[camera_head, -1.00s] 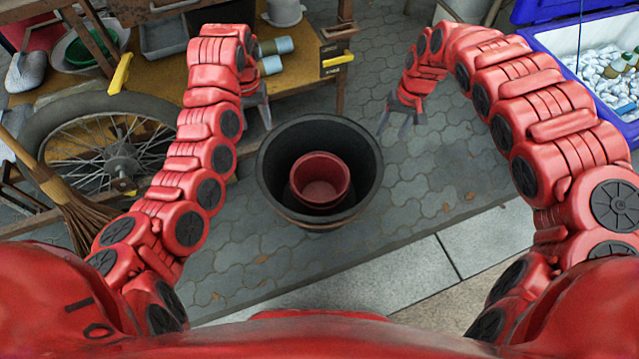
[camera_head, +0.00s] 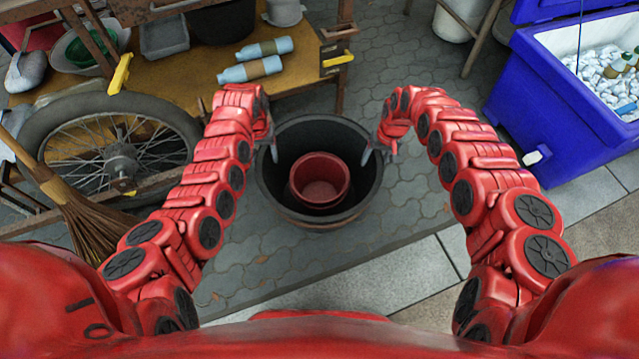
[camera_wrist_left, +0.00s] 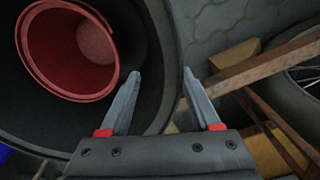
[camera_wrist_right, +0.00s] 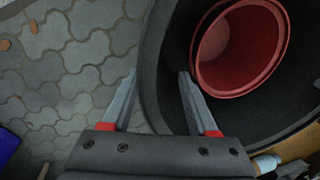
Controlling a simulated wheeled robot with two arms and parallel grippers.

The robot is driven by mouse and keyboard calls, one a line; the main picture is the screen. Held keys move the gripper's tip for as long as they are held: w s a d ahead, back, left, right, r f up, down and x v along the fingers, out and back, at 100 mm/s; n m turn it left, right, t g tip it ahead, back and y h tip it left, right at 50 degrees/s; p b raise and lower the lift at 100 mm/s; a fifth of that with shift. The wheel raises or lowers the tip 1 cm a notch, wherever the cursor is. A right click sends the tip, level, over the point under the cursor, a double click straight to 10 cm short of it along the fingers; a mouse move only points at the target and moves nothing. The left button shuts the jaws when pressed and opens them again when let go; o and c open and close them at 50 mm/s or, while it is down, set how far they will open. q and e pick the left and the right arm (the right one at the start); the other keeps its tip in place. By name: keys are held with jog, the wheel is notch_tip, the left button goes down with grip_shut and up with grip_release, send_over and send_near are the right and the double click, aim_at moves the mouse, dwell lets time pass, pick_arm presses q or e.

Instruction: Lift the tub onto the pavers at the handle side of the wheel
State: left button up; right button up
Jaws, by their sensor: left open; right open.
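The black tub (camera_head: 272,187) stands on the grey pavers with a red bucket (camera_head: 320,180) inside it. My left gripper (camera_head: 271,148) is open at the tub's left rim. In the left wrist view, the rim (camera_wrist_left: 160,50) runs between its fingers, with one finger on the inside and one outside. My right gripper (camera_head: 368,153) is open at the tub's right rim. In the right wrist view, the rim (camera_wrist_right: 150,75) also lies between its fingers. Neither gripper is closed on it. The spoked wheel (camera_head: 118,160) stands to the left of the tub.
A wooden cart bed (camera_head: 210,75) with two bottles (camera_head: 255,62) is behind and left. A straw broom (camera_head: 75,205) leans by the wheel. A blue cooler (camera_head: 550,110) stands to the right. The pavers (camera_head: 290,265) in front of the tub are clear.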

pick_arm(q)
jog(key=shift+f, duration=0.3)
pick_arm(e)
jog(key=shift+s+f, duration=0.1)
jog(key=shift+f, duration=0.25)
pick_arm(q)
grip_shut()
pick_arm(e)
grip_shut()
jog(key=shift+r, duration=0.1)
dwell(0.7)
